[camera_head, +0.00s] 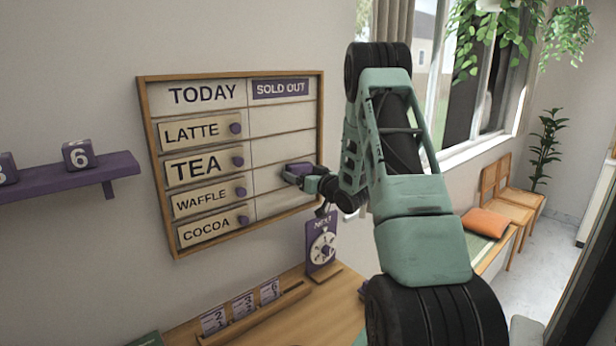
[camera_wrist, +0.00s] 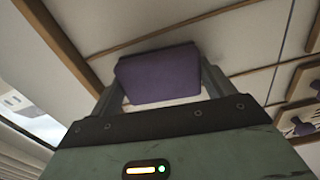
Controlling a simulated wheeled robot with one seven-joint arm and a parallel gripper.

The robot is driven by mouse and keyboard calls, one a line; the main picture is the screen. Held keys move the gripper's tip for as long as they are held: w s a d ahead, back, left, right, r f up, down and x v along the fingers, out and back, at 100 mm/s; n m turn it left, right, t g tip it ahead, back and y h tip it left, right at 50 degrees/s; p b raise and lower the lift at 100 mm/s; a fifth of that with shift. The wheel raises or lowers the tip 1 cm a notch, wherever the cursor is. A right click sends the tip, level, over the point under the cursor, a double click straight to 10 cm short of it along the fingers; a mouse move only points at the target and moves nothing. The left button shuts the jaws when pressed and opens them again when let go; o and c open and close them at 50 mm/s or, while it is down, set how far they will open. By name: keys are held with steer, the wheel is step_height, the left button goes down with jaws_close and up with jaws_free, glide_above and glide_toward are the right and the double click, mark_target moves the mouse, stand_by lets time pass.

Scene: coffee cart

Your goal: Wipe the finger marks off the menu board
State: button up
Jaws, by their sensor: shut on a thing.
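The menu board (camera_head: 284,119) hangs on the wall with a wooden frame. Its left column reads TODAY, with LATTE, TEA, WAFFLE and COCOA plates below. Its right column is headed SOLD OUT and holds no plates. My gripper (camera_head: 306,178) is at the right column, level with the WAFFLE row. It is shut on a purple block (camera_head: 298,168), which is at or very close to the board face. The purple block also fills the space between the fingers in the wrist view (camera_wrist: 158,74). I cannot make out finger marks in either view.
A purple shelf (camera_head: 60,180) with number cubes (camera_head: 78,155) is on the wall at left. Below the board, the wooden counter (camera_head: 290,325) carries a card rack (camera_head: 255,316) and a purple NEXT dial stand (camera_head: 322,246). A window and chairs (camera_head: 508,195) are at right.

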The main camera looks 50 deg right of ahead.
mark_target(273, 178)
steer(key=shift+w+a+f+b, duration=0.1)
steer(key=shift+w+a+b, duration=0.3)
steer(key=shift+a, duration=0.85)
steer(key=shift+w+a+r+b, duration=0.1)
steer(key=shift+w+a+b, duration=0.15)
steer(key=shift+a+b, duration=0.75)
steer(key=shift+w+a+f+b, duration=0.15)
steer(key=shift+w+a, duration=0.15)
steer(key=shift+a, duration=1.25)
steer(key=shift+w+a+r, duration=0.1)
steer(key=shift+a+r, duration=0.1)
steer(key=shift+a, duration=0.1)
steer(key=b+v, duration=0.1)
steer(key=v, duration=0.5)
steer(key=shift+d+f+b, duration=0.1)
steer(key=shift+b, duration=0.2)
steer(key=b+v, duration=0.1)
steer(key=v, duration=0.2)
